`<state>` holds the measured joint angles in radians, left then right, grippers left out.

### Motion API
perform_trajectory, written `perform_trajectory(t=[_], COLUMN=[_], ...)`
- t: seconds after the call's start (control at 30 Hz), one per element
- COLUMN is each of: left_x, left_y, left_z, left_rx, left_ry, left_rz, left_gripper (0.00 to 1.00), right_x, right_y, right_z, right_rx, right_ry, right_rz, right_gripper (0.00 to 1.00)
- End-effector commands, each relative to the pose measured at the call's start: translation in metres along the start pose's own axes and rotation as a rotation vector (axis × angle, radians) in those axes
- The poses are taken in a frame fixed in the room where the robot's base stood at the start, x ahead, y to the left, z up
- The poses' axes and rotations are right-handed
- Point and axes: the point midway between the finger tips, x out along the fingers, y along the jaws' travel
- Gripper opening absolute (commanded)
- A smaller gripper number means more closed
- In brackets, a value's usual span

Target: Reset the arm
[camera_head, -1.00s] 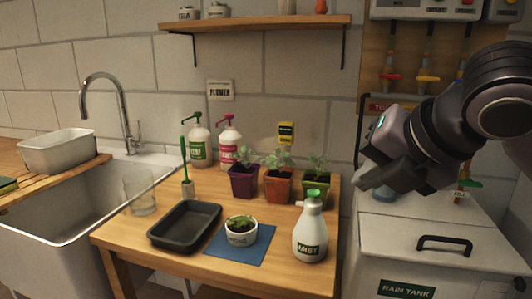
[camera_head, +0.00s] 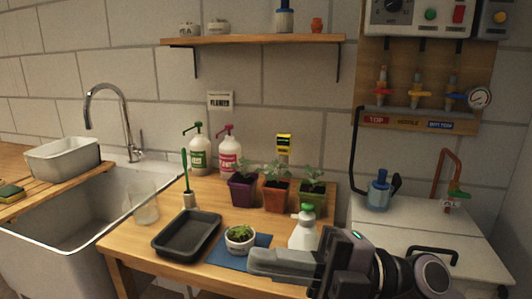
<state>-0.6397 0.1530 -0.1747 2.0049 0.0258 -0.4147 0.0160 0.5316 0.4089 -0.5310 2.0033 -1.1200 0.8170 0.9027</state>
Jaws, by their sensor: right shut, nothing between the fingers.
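My right gripper (camera_head: 262,263) is shut and empty. It reaches in from the lower right, pointing left, and shows in front of the wooden table's right front part. It hides the lower part of the white spray bottle (camera_head: 304,231) and part of the blue mat (camera_head: 223,257). Whether it touches either cannot be told. A seedling in a white pot (camera_head: 240,241) stands on the mat, just left of the fingertips in the picture. My left gripper is not in view.
A black tray (camera_head: 188,234) lies left of the mat. Purple (camera_head: 242,191), orange (camera_head: 275,196) and green (camera_head: 310,191) pots with seedlings stand behind. A glass (camera_head: 144,203) stands by the sink (camera_head: 60,228). A white cabinet (camera_head: 420,240) is on the right.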

Motion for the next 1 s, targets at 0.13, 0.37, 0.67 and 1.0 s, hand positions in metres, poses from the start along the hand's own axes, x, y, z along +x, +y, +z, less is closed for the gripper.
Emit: perform_trajectory(t=[0.13, 0.37, 0.67, 1.0], left_x=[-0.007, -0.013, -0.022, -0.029], left_y=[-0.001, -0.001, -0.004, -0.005], left_z=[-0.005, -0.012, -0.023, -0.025], left_rx=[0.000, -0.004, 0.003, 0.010], left_ry=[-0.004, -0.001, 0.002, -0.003], left_rz=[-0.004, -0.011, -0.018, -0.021], left_gripper=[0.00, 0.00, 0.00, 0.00], right_x=[-0.023, -0.089, -0.199, -0.264], right_y=[0.009, -0.022, -0.160, -0.313], right_z=[0.021, 0.071, 0.091, 0.017], right_rx=[0.156, 0.413, 0.828, 1.241], right_ry=[-0.109, -0.434, -1.029, -1.507], right_rz=[0.293, 0.651, 0.856, 0.772], right_gripper=[0.00, 0.00, 0.00, 0.00])
